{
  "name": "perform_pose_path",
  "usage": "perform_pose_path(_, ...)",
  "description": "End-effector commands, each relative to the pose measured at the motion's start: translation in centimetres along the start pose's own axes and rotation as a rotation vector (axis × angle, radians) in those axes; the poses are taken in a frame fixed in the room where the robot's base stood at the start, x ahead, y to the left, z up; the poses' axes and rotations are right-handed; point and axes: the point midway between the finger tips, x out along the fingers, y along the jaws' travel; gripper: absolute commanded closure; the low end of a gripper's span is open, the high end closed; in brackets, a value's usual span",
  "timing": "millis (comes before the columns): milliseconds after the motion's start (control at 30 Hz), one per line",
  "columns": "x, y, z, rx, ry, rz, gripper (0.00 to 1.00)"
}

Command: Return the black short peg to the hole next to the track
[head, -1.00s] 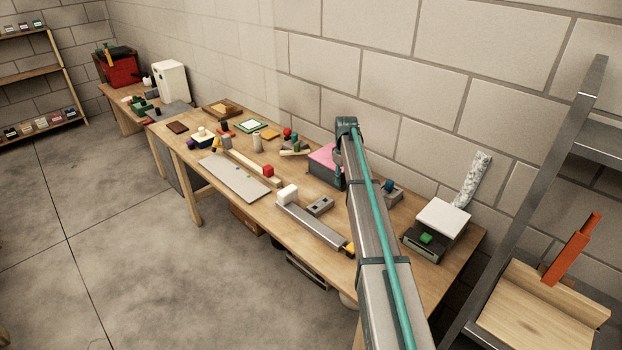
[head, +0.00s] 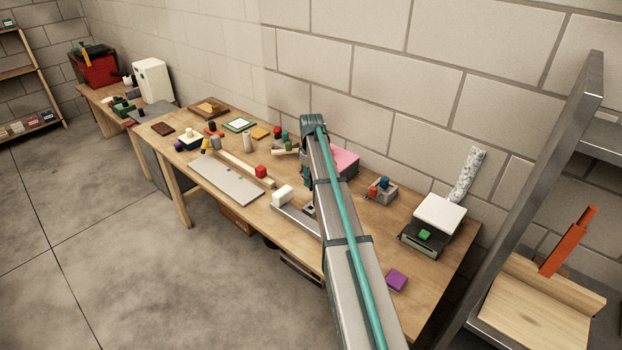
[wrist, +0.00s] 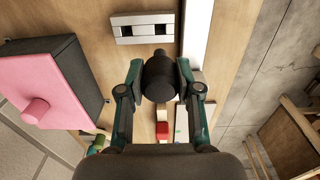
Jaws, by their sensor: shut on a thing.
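In the wrist view a black peg (wrist: 158,82) sits between the fingers of my gripper (wrist: 159,72), which is shut on it. A grey block with two dark openings (wrist: 143,29) lies on the table beyond the peg. A long pale track (wrist: 195,42) runs beside the block on its right. The peg appears above the table, apart from the block. In the head view the track (head: 297,220) and a white cube (head: 283,195) show left of my arm. The block (head: 309,209) is mostly hidden there by my arm, as are my gripper and the peg.
A pink-topped box (wrist: 55,85) stands close on the left in the wrist view. A red cube (wrist: 162,130) lies nearer my gripper's base. In the head view, a grey block with blue and red parts (head: 382,191) and a purple block (head: 397,280) lie right of my arm.

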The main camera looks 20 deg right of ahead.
Motion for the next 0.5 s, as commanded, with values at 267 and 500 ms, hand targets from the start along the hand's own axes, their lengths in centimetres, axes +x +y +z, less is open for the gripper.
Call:
perform_pose_path(267,1.5,0.0,0.0,0.000,0.000,0.000,1.00)
perform_pose_path(500,3.5,0.0,0.0,0.000,0.000,0.000,1.00)
